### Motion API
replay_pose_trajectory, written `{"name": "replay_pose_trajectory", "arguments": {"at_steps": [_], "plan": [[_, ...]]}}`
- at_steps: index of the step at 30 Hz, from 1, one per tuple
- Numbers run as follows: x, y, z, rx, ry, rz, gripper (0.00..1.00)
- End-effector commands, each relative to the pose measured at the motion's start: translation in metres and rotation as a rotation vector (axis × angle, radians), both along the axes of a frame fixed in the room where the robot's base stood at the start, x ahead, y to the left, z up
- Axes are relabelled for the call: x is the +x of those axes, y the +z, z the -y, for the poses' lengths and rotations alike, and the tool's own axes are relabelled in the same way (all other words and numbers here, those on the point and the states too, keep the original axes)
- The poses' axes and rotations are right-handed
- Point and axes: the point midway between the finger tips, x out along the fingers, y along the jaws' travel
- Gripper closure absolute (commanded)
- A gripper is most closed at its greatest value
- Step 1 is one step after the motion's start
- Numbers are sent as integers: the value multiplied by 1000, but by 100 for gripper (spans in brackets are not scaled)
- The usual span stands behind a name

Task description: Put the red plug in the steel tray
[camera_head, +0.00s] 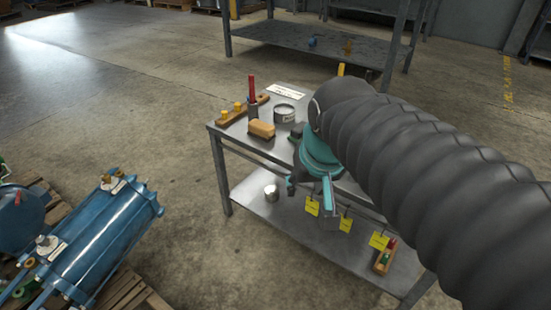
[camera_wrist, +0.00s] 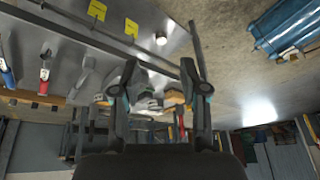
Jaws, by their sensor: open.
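A small red piece (camera_head: 392,243), which may be the red plug, stands in a wooden holder (camera_head: 381,264) beside a green piece on the lower shelf at the right. It is too small to tell for sure. I cannot make out a steel tray; my arm hides part of the bench. My gripper (camera_wrist: 160,80) is open in the wrist view, with nothing between its fingers. In the head view it hangs at the bench's front edge, left of and above the wooden holder.
The steel bench (camera_head: 232,131) carries a wooden block with yellow pegs (camera_head: 231,115), a red-handled item (camera_head: 252,84), a round tin (camera_head: 285,113) and a tan block (camera_head: 261,129). A metal cup (camera_head: 271,193) stands on the lower shelf. Yellow tags (camera_head: 312,206) hang in front.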

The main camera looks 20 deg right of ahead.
Motion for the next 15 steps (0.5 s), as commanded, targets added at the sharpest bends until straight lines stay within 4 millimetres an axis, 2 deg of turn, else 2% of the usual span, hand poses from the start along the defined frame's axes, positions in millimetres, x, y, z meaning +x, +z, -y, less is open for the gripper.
{"name": "replay_pose_trajectory", "arguments": {"at_steps": [1, 3, 6, 15], "plan": [[-13, -7, -4, -10, 36, 21, 56], [-25, -16, -8, -26, 79, 46, 56], [-37, -25, -12, -41, 124, 71, 56], [-44, -32, -15, -51, 153, 86, 56]]}}
